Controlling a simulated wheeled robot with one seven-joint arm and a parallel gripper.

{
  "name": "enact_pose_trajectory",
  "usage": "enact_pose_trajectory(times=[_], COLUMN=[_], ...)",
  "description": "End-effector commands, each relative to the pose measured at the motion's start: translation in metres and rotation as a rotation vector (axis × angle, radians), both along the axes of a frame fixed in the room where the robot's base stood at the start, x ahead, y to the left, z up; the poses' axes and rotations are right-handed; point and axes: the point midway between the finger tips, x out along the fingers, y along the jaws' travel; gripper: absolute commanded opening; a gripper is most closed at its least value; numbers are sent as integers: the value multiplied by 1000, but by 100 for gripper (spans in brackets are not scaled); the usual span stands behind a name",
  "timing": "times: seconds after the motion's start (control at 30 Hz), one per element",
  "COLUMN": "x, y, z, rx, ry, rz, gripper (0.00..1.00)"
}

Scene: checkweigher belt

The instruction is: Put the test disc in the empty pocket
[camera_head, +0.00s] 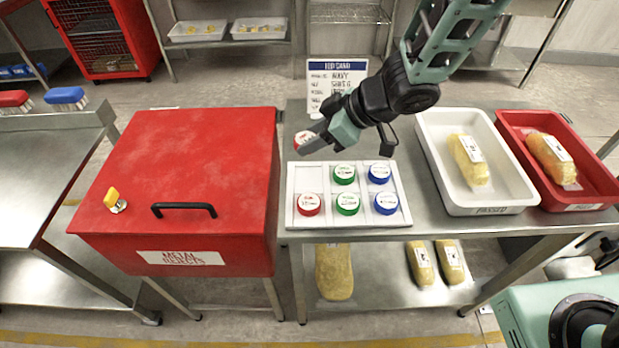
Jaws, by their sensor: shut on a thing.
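A red-rimmed test disc with a white top (301,136) is in the jaws of my gripper (318,141), partly hidden by a finger. My gripper is shut on it, above the back left of the white pocket tray (348,221). The tray's back left pocket (308,178) looks empty. In the tray's other pockets are a red disc (309,205) at front left, two green discs (344,174) in the middle column and two blue discs (379,173) in the right column. I cannot tell the disc's exact height above the tray.
A card sign (332,76) stands behind my gripper. The red metal rejects box (190,150) is close on the left. A white bin (430,165) and a red bin (592,170), each holding a yellow pack, stand on the right.

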Motion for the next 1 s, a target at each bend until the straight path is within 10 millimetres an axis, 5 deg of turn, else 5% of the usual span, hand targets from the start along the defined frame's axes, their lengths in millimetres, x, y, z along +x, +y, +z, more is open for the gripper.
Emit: enact_pose_trajectory(times=[0.2, 0.6, 1.0], x=[-1, -1, 0], y=[0, 0, 0], z=[-41, -88, -95], rx=[-2, -2, 0], ry=[5, 4, 1], rz=[3, 2, 0], gripper=[18, 18, 18])
